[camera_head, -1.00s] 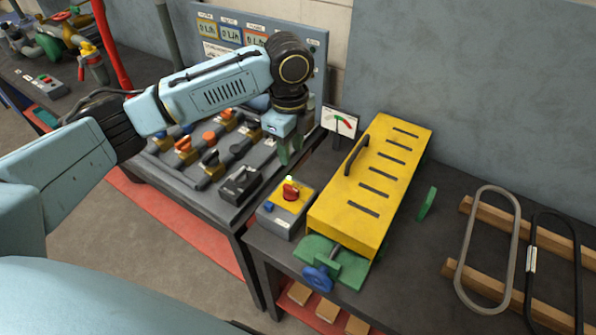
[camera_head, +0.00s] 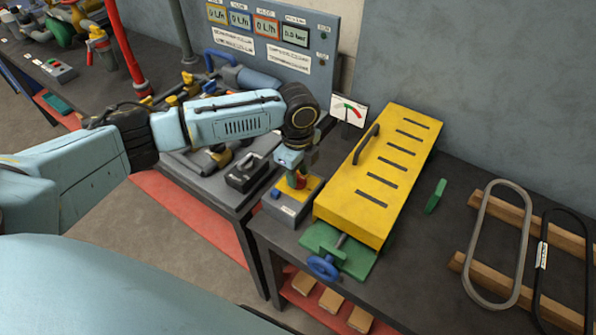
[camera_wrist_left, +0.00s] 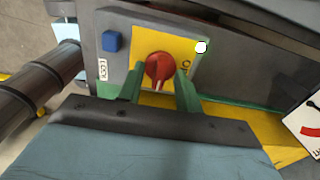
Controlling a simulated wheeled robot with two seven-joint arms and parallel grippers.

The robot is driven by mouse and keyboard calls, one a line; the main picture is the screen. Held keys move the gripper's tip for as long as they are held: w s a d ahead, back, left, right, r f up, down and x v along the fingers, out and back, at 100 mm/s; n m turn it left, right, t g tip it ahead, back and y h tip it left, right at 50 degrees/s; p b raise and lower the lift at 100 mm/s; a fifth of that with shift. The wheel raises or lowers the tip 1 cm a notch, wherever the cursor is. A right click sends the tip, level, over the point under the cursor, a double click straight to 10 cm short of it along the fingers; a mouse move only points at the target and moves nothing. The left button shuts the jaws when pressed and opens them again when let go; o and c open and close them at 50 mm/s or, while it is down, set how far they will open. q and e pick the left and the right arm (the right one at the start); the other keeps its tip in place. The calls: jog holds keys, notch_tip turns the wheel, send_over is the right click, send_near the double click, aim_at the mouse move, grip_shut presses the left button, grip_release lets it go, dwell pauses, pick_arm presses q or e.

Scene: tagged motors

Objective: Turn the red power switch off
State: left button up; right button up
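The red power switch (camera_wrist_left: 158,66) is a round red knob with a white pointer mark, on a yellow plate (camera_wrist_left: 181,42) of a grey switch box (camera_head: 285,209). In the wrist view the white mark points down toward my gripper. My left gripper (camera_wrist_left: 160,86) has its two green fingers apart, one on each side of the knob, with a gap visible on at least the right side. In the head view the left gripper (camera_head: 297,178) is over the box and hides part of the knob. Contact cannot be told. My right gripper is not in view.
A yellow slotted cover (camera_head: 375,185) with a black handle stands right of the box, with a green base and blue handwheel (camera_head: 322,267) in front. A gauge (camera_head: 348,110) stands behind. A blue button (camera_wrist_left: 112,41) sits beside the knob.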

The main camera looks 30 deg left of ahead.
pick_arm(q)
jog(key=shift+c, duration=0.3)
grip_shut()
jog(key=shift+r+n+p, duration=0.1)
jog(key=shift+n+p, duration=0.2)
jog(key=shift+p, duration=0.3)
jog(key=n+p, duration=0.8)
jog(key=p, duration=0.3)
jog(key=n+p, duration=0.3)
jog(key=n, duration=0.1)
jog(key=shift+d+n, duration=0.1)
jog(key=shift+n, duration=0.2)
jog(key=n+p, duration=0.3)
jog(key=n, duration=0.1)
jog(key=shift+n, duration=0.3)
